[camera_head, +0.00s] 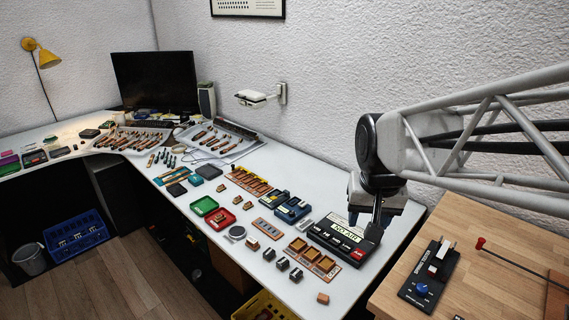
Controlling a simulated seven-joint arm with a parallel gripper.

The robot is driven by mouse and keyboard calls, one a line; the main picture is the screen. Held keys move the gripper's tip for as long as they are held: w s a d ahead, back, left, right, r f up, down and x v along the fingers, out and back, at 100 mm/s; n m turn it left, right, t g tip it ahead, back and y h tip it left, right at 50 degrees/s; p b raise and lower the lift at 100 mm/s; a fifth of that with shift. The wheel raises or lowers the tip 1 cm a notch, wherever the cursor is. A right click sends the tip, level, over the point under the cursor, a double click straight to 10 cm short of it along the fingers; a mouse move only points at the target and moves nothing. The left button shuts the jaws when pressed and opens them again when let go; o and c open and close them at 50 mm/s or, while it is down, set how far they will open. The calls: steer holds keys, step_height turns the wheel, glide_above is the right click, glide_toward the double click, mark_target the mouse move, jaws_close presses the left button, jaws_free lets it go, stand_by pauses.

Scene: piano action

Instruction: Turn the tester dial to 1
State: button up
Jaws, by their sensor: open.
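A black tester unit (431,276) lies on the wooden bench top at the lower right. It carries a round blue dial (421,290) at its near end, with a red part and a pale upright piece farther back. The dial's pointer and markings are too small to read. My gripper (374,238) is open and points down at the right end of the white table, to the upper left of the tester and apart from it. The fingers are dark and partly merge with the black box below, so the gap between them is hard to see.
A black box (345,240) marked "NO AIR" sits under my gripper. A red-tipped rod (510,261) lies right of the tester. Wooden trays (314,260), blue units (291,210) and many small parts cover the white table (283,293). Bare wood surrounds the tester.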

steer(key=w+a+f+m, duration=0.1)
steer(key=w+a+f, duration=0.1)
steer(key=w, duration=1)
steer(key=m+g, duration=0.2)
steer(key=m, duration=0.3)
glide_above(292, 212)
step_height(292, 212, down, 26)
steer(key=shift+s+r, duration=0.1)
steer(key=shift+r, duration=0.15)
steer(key=shift+w+f, duration=0.2)
steer(key=shift+f, duration=0.05)
steer(key=shift+f, duration=0.15)
steer(key=shift+f, duration=3.75)
steer(key=shift+c, duration=0.2)
